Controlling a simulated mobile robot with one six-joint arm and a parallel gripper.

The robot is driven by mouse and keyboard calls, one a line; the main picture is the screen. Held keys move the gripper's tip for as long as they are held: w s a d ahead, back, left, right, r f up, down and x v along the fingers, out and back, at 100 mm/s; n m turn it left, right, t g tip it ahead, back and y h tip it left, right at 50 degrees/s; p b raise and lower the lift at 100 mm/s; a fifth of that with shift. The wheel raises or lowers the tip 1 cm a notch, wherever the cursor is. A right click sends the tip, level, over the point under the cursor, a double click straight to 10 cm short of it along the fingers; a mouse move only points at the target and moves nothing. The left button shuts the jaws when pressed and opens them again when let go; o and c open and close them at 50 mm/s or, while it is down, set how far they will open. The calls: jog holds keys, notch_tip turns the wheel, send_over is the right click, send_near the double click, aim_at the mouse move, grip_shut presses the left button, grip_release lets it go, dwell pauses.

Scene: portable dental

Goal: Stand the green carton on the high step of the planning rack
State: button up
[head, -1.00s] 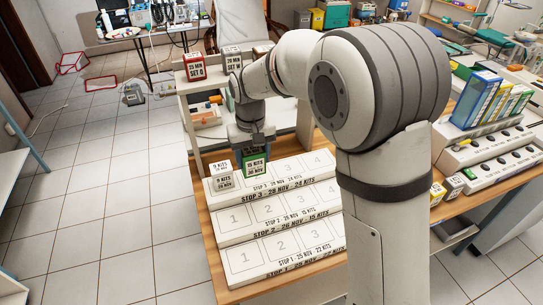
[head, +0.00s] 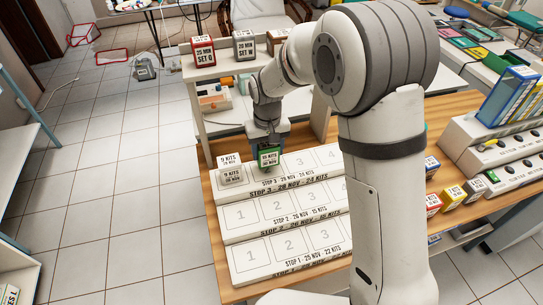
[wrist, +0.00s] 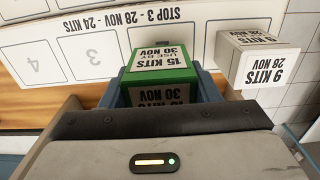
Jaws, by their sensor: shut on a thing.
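The green carton (head: 269,160), labelled 15 kits, 30 Nov, is held upright in my gripper (head: 268,150). It is over or on space 2 of the high step, marked Stop 3, of the planning rack (head: 302,163); I cannot tell whether its base touches. In the wrist view, the green carton (wrist: 165,55) sits between the blue fingers of my gripper (wrist: 162,92), which are shut on its sides. The rack's high step (wrist: 90,50) lies beyond it, with spaces 3 and 4 empty.
A white carton (head: 230,174), labelled 9 kits, stands on space 1, close beside the green one. A shelf behind holds a red box (head: 203,52) and a grey box (head: 244,46). Small coloured cartons (head: 453,195) stand at the right. The lower steps are bare.

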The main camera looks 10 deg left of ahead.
aim_at(267, 158)
jog(key=shift+s+a+f, duration=0.1)
jog(key=shift+f, duration=1.4)
jog(key=shift+f, duration=0.2)
jog(key=o, duration=1)
jog(key=shift+r, duration=0.1)
